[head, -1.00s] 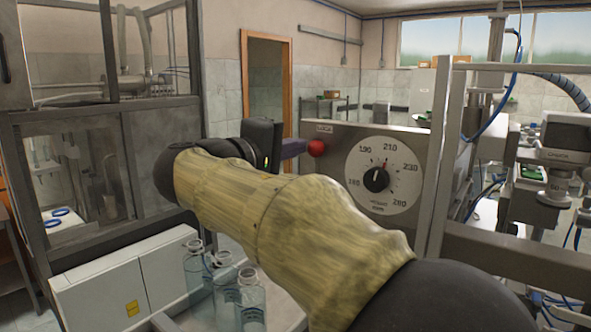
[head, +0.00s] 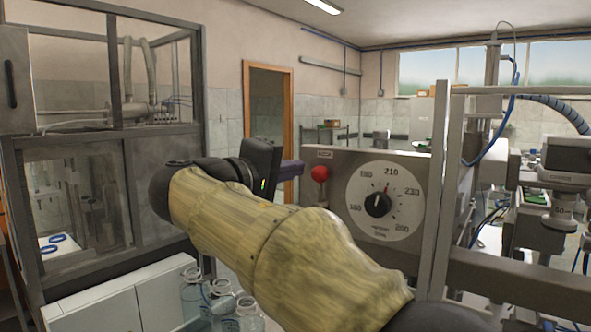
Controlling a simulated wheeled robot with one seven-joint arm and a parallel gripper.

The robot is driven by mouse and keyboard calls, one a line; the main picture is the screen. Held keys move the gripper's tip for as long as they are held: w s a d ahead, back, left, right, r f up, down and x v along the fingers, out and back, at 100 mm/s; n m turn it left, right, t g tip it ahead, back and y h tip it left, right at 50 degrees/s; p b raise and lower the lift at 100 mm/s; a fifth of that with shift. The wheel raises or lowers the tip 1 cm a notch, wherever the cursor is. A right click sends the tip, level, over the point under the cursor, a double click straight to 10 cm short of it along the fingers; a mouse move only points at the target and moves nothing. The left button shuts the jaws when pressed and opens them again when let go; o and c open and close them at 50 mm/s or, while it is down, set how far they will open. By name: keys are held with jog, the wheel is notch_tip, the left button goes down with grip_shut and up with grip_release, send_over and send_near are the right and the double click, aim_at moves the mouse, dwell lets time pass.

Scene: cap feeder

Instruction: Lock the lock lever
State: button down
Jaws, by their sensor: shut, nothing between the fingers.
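A red ball knob (head: 320,173), which looks like the end of the lock lever, sits at the left end of the grey dial panel (head: 334,205). The lever's shaft is not visible, so its position is hard to tell.
Glass bottles (head: 222,300) stand below my arm, beside a white cabinet (head: 125,305). A framed glass enclosure (head: 85,190) fills the left.

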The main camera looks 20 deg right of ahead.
jog(key=w+a+v, duration=0.1)
jog(key=w+v, duration=0.1)
jog(key=v, duration=0.9)
jog(key=shift+a+r, duration=0.2)
jog(key=shift+a, duration=0.05)
jog(key=shift+w+d, duration=0.1)
